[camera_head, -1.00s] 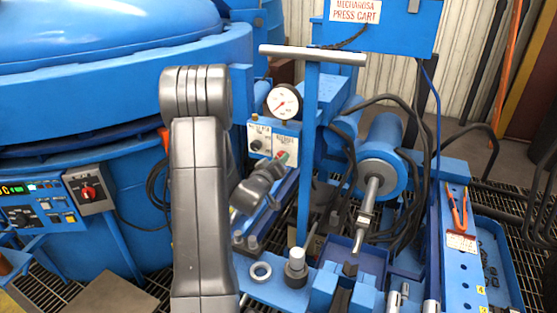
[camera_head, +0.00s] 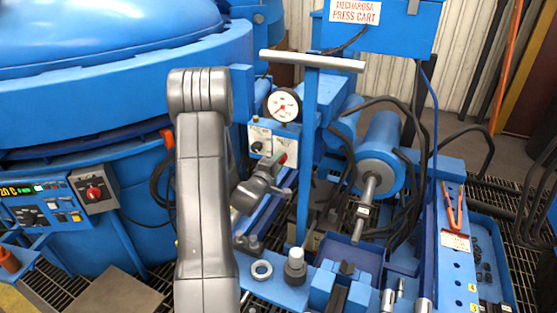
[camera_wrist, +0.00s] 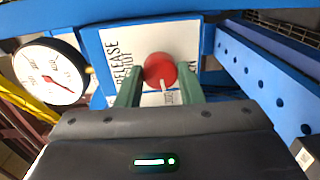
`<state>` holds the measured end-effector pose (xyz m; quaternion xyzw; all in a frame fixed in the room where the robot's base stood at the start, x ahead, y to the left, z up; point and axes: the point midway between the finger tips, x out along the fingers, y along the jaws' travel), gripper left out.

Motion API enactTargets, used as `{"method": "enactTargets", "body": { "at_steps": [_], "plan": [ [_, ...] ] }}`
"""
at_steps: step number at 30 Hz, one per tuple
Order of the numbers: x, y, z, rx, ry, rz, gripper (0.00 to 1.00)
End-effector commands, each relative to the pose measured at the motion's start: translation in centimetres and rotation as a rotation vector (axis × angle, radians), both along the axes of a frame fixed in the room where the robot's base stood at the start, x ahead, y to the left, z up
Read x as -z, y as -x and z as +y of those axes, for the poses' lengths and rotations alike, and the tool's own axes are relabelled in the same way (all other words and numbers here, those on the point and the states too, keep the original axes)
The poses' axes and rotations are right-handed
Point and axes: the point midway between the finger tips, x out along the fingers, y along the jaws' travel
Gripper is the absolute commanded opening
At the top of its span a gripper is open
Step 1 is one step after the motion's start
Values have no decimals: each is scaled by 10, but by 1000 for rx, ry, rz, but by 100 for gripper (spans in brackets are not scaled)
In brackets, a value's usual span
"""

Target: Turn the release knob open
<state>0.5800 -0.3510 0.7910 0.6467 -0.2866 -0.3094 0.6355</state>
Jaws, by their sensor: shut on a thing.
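The round red release knob (camera_wrist: 160,69) sits on a white panel (camera_wrist: 118,45) with a "RELEASE" label and the word "SHUT". In the wrist view my gripper (camera_wrist: 160,75) has its green fingers on both sides of the knob and is shut on it. A small white mark shows at the knob's lower edge. The head view shows my gripper (camera_head: 281,159) at the panel, right of another black knob (camera_head: 257,147). There the release knob is mostly hidden by my gripper, and its exact angle cannot be told.
A white dial gauge (camera_head: 283,106) stands just above the panel. A T-handled post (camera_head: 308,150) rises close to the right of my gripper. A blue cylinder (camera_head: 381,150) with a steel rod (camera_head: 367,208) and black hoses lies further right. A large blue furnace (camera_head: 110,130) fills the left.

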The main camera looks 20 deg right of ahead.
Motion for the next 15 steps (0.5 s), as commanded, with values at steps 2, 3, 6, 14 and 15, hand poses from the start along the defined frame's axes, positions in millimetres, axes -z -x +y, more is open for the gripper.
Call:
{"method": "enactTargets", "body": {
  "at_steps": [2,3,6,14,15],
  "plan": [
    [-1,0,1,-2,33,42,11],
    [-1,0,1,-2,49,61,11],
    [-1,0,1,-2,84,102,11],
    [0,0,1,-2,140,166,11],
    [0,0,1,-2,144,171,11]
  ]
}}
